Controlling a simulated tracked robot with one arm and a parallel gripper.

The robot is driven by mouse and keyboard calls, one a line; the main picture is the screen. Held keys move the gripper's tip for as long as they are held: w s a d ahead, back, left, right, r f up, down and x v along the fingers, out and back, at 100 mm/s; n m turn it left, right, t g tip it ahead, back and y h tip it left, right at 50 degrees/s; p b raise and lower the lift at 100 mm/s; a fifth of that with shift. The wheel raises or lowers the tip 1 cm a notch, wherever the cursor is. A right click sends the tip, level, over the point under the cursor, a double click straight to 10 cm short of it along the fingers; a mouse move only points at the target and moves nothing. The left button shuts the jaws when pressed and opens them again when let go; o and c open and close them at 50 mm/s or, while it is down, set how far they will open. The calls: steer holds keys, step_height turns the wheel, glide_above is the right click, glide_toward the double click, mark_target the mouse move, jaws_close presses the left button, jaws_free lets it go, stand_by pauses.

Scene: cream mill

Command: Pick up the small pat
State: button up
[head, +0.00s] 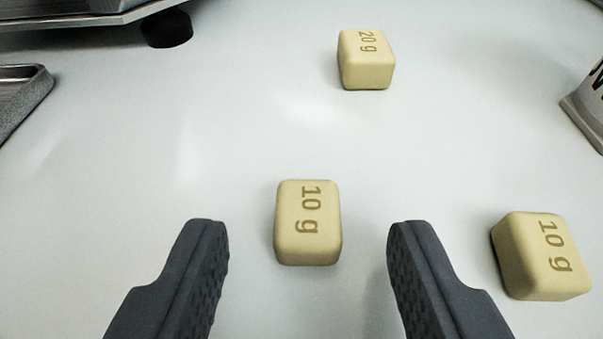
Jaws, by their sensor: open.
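A small pale yellow pat marked "10 g" (308,240) lies on the white surface in the head view, a little below the middle. My gripper (308,235) is open, with one dark finger to the left of this pat and one to the right. Neither finger appears to touch it, and there is a gap on both sides. A second pat marked "10 g" (540,256) lies at the lower right, outside my right finger. A pat marked "20 g" (366,62) lies farther off, above the middle.
A metal appliance with a dark foot (167,28) stands at the top left. The corner of a grey tray (22,98) shows at the left edge.

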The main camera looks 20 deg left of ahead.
steer(key=shift+w+a+f, duration=0.15)
steer(key=shift+w, duration=0.25)
jaws_close()
